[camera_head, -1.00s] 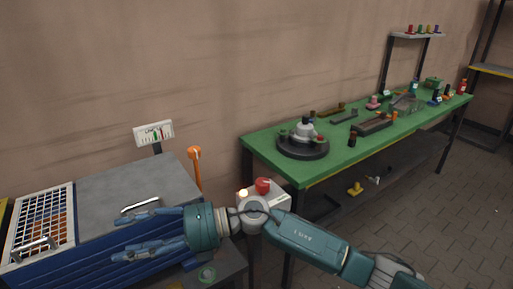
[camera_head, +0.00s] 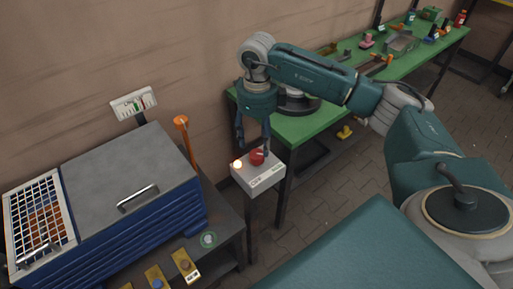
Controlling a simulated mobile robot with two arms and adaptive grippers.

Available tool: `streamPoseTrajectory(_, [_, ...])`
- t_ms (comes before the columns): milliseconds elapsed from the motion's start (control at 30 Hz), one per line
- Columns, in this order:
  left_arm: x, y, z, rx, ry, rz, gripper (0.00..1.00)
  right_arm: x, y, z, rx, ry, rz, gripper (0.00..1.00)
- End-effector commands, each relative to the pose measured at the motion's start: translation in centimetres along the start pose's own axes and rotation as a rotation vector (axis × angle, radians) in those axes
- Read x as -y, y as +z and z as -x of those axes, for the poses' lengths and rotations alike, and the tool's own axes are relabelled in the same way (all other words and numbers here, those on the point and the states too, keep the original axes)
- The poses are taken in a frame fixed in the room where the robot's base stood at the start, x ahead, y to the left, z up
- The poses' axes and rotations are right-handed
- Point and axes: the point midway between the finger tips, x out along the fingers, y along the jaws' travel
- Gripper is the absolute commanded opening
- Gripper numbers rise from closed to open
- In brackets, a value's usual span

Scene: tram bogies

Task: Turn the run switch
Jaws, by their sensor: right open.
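The run switch is a red knob (camera_head: 257,157) on top of a pale grey control box (camera_head: 260,178) that stands on a dark post. A small glowing lamp (camera_head: 238,164) sits to the left of the knob. My right gripper (camera_head: 254,146) points down above the box, open, with one finger close to the knob's upper right and the other finger farther left and higher. I cannot tell whether a finger touches the knob. My left gripper is not in view.
A blue machine with a grey lid (camera_head: 110,180) and wire grid stands at the left. An orange-topped lever (camera_head: 181,121) rises behind it. A white gauge panel (camera_head: 134,103) is near the wall. A green workbench (camera_head: 305,127) with several parts stretches right.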

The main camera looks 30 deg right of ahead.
Motion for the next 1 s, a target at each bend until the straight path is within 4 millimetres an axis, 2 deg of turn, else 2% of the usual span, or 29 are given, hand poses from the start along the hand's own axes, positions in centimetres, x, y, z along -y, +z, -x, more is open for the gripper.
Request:
streamPoseTrajectory(100, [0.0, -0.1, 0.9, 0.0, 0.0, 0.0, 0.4, -0.1, -0.1, -2.2, -0.004, 0.003, 0.001, 0.55])
streamPoseTrajectory(300, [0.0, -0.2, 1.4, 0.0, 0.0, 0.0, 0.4, -0.1, 0.0, -4.9, 0.0, 0.003, 0.002, 0.55])
streamPoseTrajectory(467, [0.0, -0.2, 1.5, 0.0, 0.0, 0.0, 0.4, -0.1, 0.1, -5.7, 0.002, 0.001, 0.002, 0.55])
streamPoseTrajectory(700, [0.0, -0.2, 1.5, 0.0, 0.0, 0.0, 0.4, -0.1, 0.1, -5.8, 0.002, 0.001, 0.002, 0.55])
streamPoseTrajectory(767, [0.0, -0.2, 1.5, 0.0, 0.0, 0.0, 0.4, -0.1, 0.1, -5.8, 0.002, 0.001, 0.002, 0.45])
streamPoseTrajectory(933, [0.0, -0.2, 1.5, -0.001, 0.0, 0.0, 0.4, -0.1, 0.1, -5.8, 0.002, 0.001, 0.002, 0.11])
streamPoseTrajectory(1000, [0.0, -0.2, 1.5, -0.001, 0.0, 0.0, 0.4, -0.1, 0.1, -5.8, 0.002, 0.001, 0.002, 0.1])
